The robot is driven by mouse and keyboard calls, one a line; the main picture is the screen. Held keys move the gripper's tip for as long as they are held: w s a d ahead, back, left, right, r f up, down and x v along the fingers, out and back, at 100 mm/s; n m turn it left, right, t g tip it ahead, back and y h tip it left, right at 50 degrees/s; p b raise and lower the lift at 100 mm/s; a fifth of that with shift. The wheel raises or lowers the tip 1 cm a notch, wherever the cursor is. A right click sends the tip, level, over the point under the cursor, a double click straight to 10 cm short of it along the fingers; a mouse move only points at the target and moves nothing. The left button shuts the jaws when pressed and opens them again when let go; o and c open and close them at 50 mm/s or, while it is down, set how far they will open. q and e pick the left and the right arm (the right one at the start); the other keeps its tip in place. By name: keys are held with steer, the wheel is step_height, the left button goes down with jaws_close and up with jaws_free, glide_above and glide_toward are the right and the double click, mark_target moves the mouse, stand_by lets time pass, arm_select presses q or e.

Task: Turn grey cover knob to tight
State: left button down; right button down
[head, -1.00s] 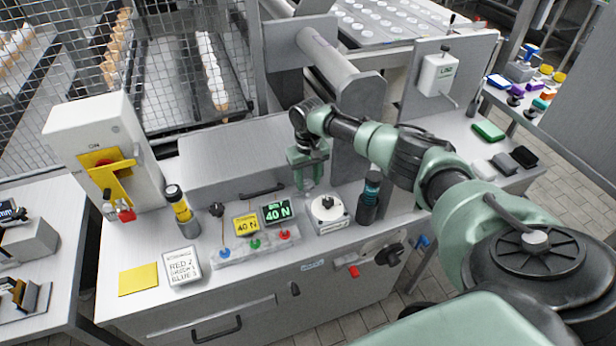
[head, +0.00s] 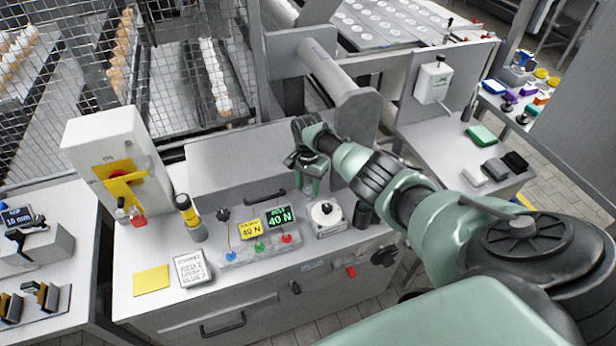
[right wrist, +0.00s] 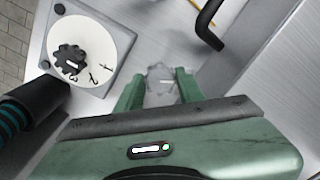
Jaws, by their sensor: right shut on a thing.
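The grey cover knob (right wrist: 160,80) is a pale grey lobed knob on the grey face of the machine's box-like cover (head: 240,155). In the right wrist view it sits between the green fingers of my right gripper (right wrist: 158,88), which is shut on it. In the head view my right gripper (head: 312,187) is at the right end of the cover, and the knob is hard to make out there. No mark for tight can be read. My left gripper is not in view.
A white numbered dial with a black knob (head: 327,214) stands just in front of my right gripper, also at upper left in the wrist view (right wrist: 83,55). A dark cylinder (head: 366,214) is beside it. A black handle (head: 265,195) is on the cover.

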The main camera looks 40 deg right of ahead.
mark_target(309, 189)
steer(key=m, duration=0.2)
steer(key=shift+w+r+m+p, duration=0.1)
steer(key=shift+r+m+p, duration=0.05)
steer(key=shift+m+p, duration=0.2)
steer(key=shift+d+m+p, duration=0.1)
steer(key=shift+m+p, duration=0.3)
steer(key=shift+m, duration=1.05)
steer(key=c, duration=0.9)
jaws_free()
steer(key=shift+r+p, duration=0.3)
steer(key=shift+r, duration=0.05)
step_height(309, 189, up, 6)
steer(key=shift+f+p, duration=0.1)
steer(key=shift+p, duration=0.95)
steer(key=shift+r, duration=0.6)
